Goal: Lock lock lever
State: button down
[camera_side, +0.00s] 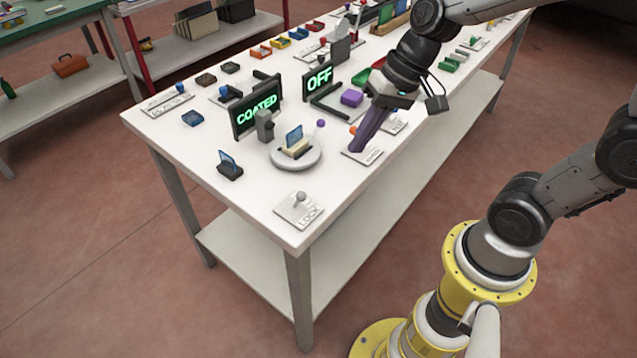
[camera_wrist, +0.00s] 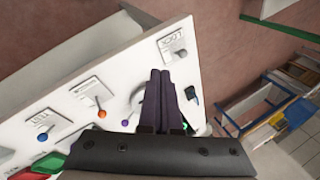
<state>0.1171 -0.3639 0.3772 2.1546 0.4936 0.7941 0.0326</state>
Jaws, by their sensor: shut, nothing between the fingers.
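The lock lever (camera_side: 300,197) is a small grey knob on a white plate marked LOCK (camera_side: 291,214), at the table's near corner in the side view. In the wrist view the lever (camera_wrist: 181,54) and its LOCK plate (camera_wrist: 168,42) lie just beyond my fingertips. My gripper (camera_side: 358,150) has long dark purple fingers, pressed together and empty. In the side view it points down over another labelled plate, to the right of and behind the lock plate, apart from the lever. The fingers also show in the wrist view (camera_wrist: 160,75). I cannot tell their exact height above the table.
A round pale turntable (camera_side: 310,160) holding a blue glass piece stands behind the lock plate. A dark holder (camera_side: 230,170) sits left. The tabletop between my gripper and the lock plate looks clear.

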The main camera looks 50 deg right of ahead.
aim_at(298, 201)
jog(key=shift+d+f, duration=0.2)
jog(key=shift+f, duration=0.25)
jog(key=shift+f, duration=0.1)
jog(key=x, duration=0.3)
jog(key=a+x, duration=0.1)
jog(key=x, duration=0.3)
jog(key=w+x, duration=0.1)
jog(key=x, duration=0.2)
jog(key=shift+a, duration=0.5)
jog(key=shift+w+a, duration=0.55)
jog(key=shift+a, duration=0.1)
